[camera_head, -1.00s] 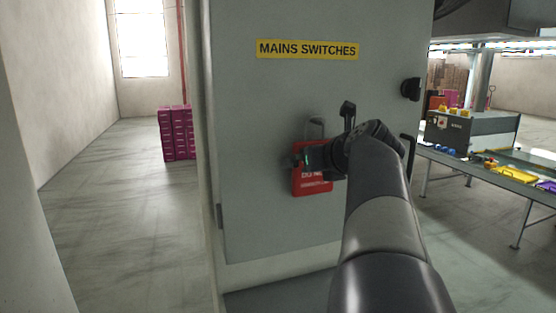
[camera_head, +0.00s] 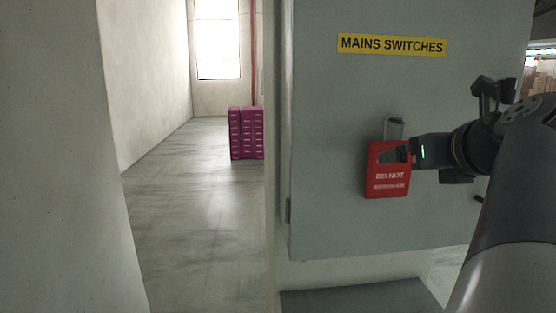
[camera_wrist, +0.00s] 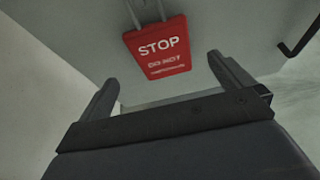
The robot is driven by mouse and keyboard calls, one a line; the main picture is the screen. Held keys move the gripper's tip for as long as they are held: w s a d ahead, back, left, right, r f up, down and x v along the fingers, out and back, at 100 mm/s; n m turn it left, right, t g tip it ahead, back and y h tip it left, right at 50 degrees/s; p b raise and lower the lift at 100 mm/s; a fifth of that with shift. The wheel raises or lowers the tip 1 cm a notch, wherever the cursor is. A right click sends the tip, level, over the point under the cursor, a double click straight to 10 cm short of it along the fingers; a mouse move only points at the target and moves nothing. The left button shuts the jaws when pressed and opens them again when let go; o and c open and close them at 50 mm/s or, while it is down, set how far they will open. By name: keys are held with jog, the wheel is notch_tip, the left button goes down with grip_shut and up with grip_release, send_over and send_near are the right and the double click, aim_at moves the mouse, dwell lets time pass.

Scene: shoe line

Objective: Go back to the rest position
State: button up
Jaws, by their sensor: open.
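My gripper (camera_head: 398,155) is open and empty. In the head view its fingers overlap the upper part of a red lockout tag (camera_head: 387,182) with white lettering. The tag hangs upright from a grey shackle (camera_head: 394,128) on the front of the grey cabinet. In the wrist view the tag (camera_wrist: 157,50) reads STOP and hangs beyond the two spread fingertips (camera_wrist: 163,73), with nothing between them. My arm comes in from the right edge of the head view.
The grey cabinet (camera_head: 345,215) with a yellow MAINS SWITCHES label (camera_head: 391,45) fills the right half. A pale wall (camera_head: 60,180) stands close on the left. Between them the floor (camera_head: 190,200) is clear back to stacked magenta crates (camera_head: 246,133).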

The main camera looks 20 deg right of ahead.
dwell(0.3)
jog(key=p+x, duration=0.2)
jog(key=x, duration=0.9)
jog(key=shift+s+r, duration=0.35)
jog(key=shift+r, duration=0.05)
jog(key=shift+s+a+r, duration=0.15)
jog(key=shift+s+a, duration=0.05)
jog(key=shift+s, duration=0.05)
